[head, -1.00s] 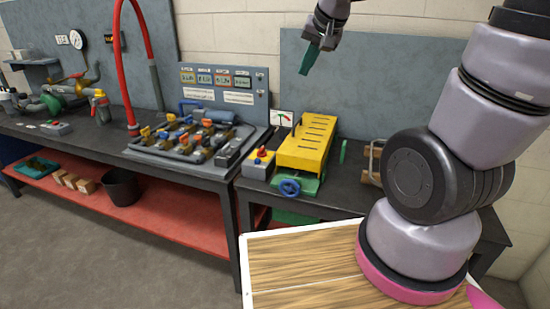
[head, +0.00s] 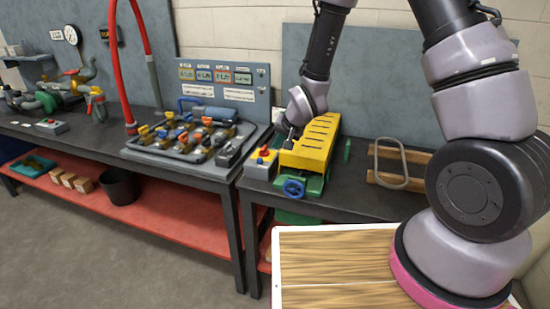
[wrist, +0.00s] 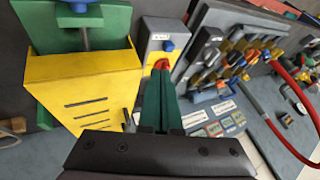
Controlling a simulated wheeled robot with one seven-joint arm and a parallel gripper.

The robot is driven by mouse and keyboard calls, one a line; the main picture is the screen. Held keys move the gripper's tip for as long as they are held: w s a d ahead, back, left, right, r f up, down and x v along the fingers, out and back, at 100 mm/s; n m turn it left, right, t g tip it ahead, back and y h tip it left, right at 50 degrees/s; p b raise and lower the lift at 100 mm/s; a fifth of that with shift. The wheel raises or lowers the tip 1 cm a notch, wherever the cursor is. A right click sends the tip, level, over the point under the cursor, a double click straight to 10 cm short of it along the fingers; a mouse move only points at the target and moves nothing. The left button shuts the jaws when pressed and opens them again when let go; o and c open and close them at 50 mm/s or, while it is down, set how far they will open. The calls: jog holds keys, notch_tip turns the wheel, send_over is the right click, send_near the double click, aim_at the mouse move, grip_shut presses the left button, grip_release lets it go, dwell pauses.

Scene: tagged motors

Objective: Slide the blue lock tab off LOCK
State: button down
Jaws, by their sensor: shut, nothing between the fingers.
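A small grey control box (head: 259,172) stands just left of the yellow machine (head: 306,152). In the wrist view, the box (wrist: 151,32) carries a blue piece (wrist: 168,45) and a red knob (wrist: 161,64). I cannot read any LOCK label, so I cannot tell whether this blue piece is the lock tab. My gripper (wrist: 161,78) has its green fingers shut together and empty. Their tips overlap the lower edge of the red knob in the wrist view; contact cannot be told. In the head view, my gripper (head: 290,137) is mostly hidden by my own wrist.
The yellow machine, with a blue handwheel (head: 293,188), stands close beside my gripper. A board of valves (head: 190,135) with blue and orange handles lies to the left. A wooden rack (head: 402,165) with a grey loop is at right. A red hose (head: 121,60) rises further left.

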jog(key=shift+s+a+f, duration=0.1)
jog(key=shift+f, duration=0.3)
jog(key=shift+f, duration=0.1)
send_near(255, 161)
jog(key=f, duration=0.1)
jog(key=w+d+f, duration=0.1)
jog(key=f, duration=0.2)
jog(key=shift+w+d+f, duration=0.2)
jog(key=shift+d, duration=0.2)
jog(key=a, duration=0.1)
jog(key=w+a, duration=0.1)
jog(key=a, duration=0.1)
jog(key=shift+w+a, duration=0.1)
jog(key=shift+a, duration=0.1)
jog(key=shift+r, duration=0.1)
